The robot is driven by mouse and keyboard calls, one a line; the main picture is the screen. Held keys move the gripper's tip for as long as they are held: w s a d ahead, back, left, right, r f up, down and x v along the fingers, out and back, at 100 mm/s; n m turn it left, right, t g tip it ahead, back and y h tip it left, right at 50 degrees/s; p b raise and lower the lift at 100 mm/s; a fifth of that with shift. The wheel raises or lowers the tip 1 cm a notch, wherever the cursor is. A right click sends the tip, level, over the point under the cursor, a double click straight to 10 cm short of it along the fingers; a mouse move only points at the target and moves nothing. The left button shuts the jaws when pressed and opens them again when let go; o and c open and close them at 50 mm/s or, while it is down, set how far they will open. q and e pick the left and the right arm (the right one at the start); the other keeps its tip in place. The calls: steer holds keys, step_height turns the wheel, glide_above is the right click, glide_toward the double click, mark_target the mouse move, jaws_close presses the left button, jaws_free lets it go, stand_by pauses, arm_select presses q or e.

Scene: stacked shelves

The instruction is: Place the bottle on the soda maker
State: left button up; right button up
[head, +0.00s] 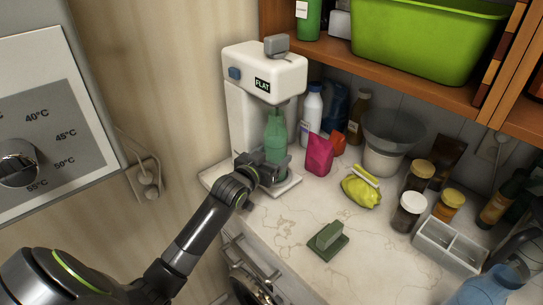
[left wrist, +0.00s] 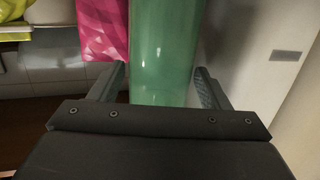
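The green bottle (head: 276,136) stands upright under the head of the white soda maker (head: 265,68), above its base plate (head: 287,185). My left gripper (head: 262,168) is at the lower part of the bottle. In the left wrist view the bottle (left wrist: 163,50) fills the space between the fingers of my left gripper (left wrist: 160,75), and the fingertips meet its sides. The bottle's top is close under the soda maker's head; I cannot tell whether it is joined to it. The bottle's foot is partly hidden by my gripper. My right gripper is not in view.
A pink pouch (head: 319,155), a yellow bag (head: 361,187) and a white bottle (head: 312,112) stand right of the soda maker. A green block (head: 328,240) lies on the front counter. Jars and a grey caddy (head: 450,245) are at the right. An orange shelf (head: 400,75) hangs above.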

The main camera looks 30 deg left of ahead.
arm_select(q)
steer(key=shift+o, duration=1)
steer(key=shift+r, duration=0.25)
steer(key=shift+s+f, duration=0.15)
steer(key=shift+s, duration=0.2)
steer(key=s+r+b, duration=0.1)
steer(key=s, duration=1)
steer(key=shift+s+a+r, duration=0.15)
steer(key=shift+r, duration=0.25)
